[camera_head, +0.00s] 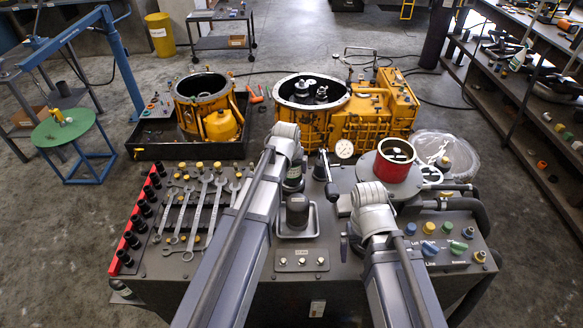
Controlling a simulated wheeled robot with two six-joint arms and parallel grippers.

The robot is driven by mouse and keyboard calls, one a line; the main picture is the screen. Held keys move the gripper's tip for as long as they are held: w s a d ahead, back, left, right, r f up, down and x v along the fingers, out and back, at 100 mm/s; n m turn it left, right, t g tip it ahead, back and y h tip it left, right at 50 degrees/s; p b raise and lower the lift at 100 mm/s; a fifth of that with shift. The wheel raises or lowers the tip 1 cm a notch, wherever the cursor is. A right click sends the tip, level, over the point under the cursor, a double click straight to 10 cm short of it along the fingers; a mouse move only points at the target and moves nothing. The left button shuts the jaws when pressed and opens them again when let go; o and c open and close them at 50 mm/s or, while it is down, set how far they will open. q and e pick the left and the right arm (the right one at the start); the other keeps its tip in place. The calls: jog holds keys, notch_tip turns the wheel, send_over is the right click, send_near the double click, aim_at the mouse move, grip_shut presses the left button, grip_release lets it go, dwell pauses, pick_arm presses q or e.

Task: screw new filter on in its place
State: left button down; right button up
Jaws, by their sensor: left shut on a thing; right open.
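My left gripper (291,168) is above the back middle of the grey workbench, partly hidden by its own wrist. It is shut on a dark cylinder with a pale greenish band, which looks like a filter (293,184); only part of it shows. Another dark, round-topped filter (297,212) stands upright in a small metal tray (297,235), just in front of the held one. My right gripper (343,207) is open, to the right of the tray, its fingers partly hidden by the wrist. I cannot make out the filter's mounting place clearly.
A white gauge (344,149) and a red-banded canister (395,160) stand at the bench's back right. Wrenches (205,205) and a red socket rail (133,222) lie at left. Coloured caps (430,248) sit at right. Yellow transmission housings (375,115) stand behind.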

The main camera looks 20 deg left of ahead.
pick_arm(q)
jog(key=shift+f+b, duration=0.3)
jog(key=shift+f, duration=0.05)
pick_arm(e)
jog(key=shift+f, duration=0.35)
dwell(0.5)
pick_arm(q)
grip_release()
notch_tip(320, 180, up, 7)
jog(key=p, duration=0.7)
jog(key=shift+r, duration=0.15)
pick_arm(e)
notch_tip(320, 180, up, 7)
jog(key=shift+r, duration=0.1)
